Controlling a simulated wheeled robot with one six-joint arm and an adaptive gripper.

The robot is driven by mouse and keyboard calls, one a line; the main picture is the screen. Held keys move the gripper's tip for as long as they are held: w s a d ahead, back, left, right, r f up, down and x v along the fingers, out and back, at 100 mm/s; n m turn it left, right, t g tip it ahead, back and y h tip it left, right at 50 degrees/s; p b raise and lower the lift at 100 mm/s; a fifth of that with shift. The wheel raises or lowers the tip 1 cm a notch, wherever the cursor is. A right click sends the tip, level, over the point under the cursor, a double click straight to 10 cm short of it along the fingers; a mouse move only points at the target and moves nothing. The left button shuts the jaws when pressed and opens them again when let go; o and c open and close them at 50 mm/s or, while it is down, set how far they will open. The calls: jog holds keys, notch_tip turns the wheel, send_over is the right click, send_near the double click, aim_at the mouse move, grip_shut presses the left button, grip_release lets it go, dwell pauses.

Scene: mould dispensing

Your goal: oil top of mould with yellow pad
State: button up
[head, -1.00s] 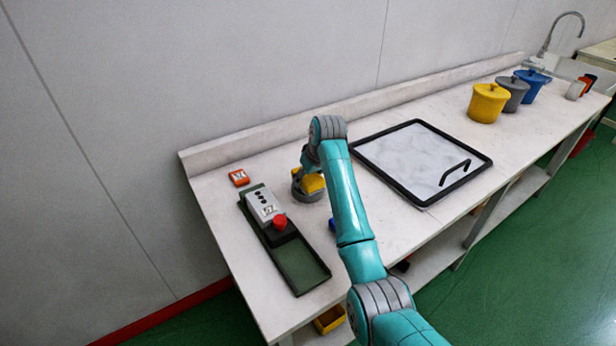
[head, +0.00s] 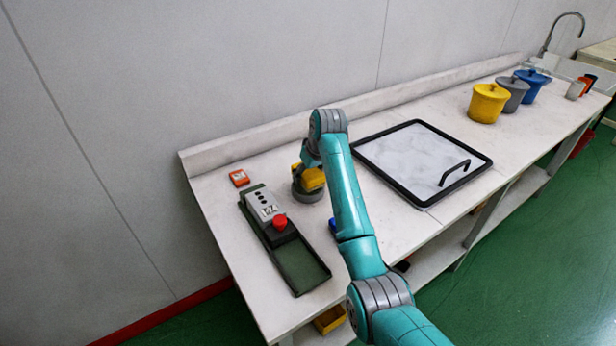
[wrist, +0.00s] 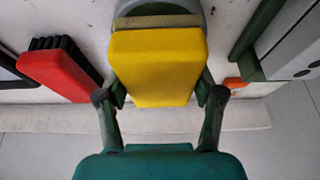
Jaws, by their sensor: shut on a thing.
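The yellow pad (wrist: 158,62) is a thick block with a tan strip along its far edge in the wrist view. My gripper (wrist: 160,95) has its two fingers on either side of the pad and is shut on it. In the head view the pad (head: 312,179) shows over a round grey dish (head: 307,194) at the table's left part. Whether the pad touches the dish is unclear. My arm hides most of the gripper in the head view. A black-framed pale panel (head: 405,130) with a black handle lies to the right; I cannot tell whether it is the mould.
A green tray (head: 302,268) with a grey control box and red button lies left of my arm. An orange item (head: 239,178) sits behind it. A red brush (wrist: 58,72) shows in the wrist view. Lidded yellow (head: 488,103), grey and blue pots stand far right.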

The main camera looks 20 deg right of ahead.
jog(key=shift+r, duration=2.5)
